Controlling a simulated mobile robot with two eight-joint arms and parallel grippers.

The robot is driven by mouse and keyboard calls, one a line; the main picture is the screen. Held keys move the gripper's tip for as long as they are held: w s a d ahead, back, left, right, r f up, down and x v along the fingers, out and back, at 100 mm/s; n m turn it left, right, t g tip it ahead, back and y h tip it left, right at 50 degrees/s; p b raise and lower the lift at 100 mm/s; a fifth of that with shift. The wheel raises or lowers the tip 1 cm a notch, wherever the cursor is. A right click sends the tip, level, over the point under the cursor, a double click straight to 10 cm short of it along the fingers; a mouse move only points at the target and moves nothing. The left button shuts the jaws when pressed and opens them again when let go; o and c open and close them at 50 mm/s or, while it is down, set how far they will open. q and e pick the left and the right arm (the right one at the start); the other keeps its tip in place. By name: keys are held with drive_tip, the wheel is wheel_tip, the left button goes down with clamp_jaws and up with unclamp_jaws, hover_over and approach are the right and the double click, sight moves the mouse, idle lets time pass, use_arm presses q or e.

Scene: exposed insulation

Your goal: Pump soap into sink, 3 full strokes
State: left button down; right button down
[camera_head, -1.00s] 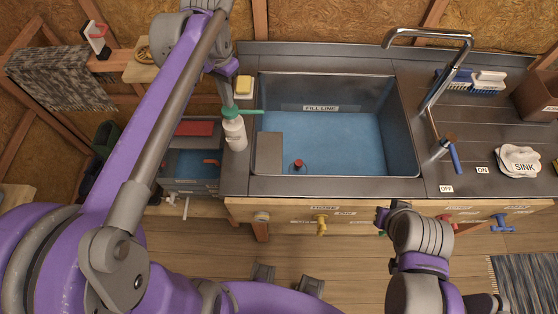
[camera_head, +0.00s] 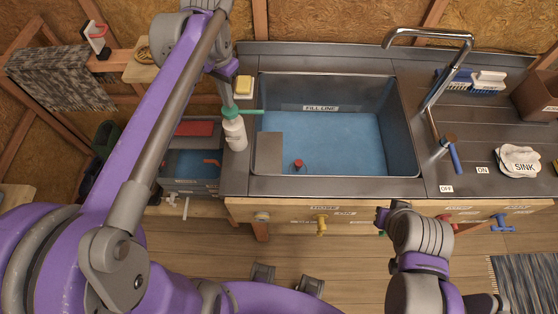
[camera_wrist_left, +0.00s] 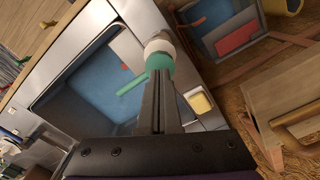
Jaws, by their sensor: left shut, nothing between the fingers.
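The soap bottle (camera_head: 235,134) is white with a green pump head and stands upright on the counter at the left rim of the sink. Its green spout (camera_head: 250,112) points right, over the sink basin (camera_head: 345,140). My left gripper (camera_head: 227,100) is shut and empty, its fingertips at the top of the pump head, seemingly touching it. In the left wrist view the shut fingers (camera_wrist_left: 158,80) end at the green pump head (camera_wrist_left: 160,62), with the white bottle beyond. My right arm shows at the lower right; its fingers cannot be made out.
A yellow sponge (camera_head: 243,86) lies behind the bottle. The sink has a red-topped plug (camera_head: 298,165) and a grey panel at its lower left. The faucet (camera_head: 430,70), brushes and a SINK-marked cloth (camera_head: 519,160) are at the right.

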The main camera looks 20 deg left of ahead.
use_arm(q)
drive_tip(key=shift+f, duration=0.1)
drive_tip(key=shift+f+b, duration=1.1)
drive_tip(key=shift+f, duration=0.9)
drive_tip(key=shift+r, duration=0.1)
drive_tip(key=shift+r+p, duration=1.3)
drive_tip(key=shift+r, duration=0.75)
drive_tip(key=shift+f, duration=0.15)
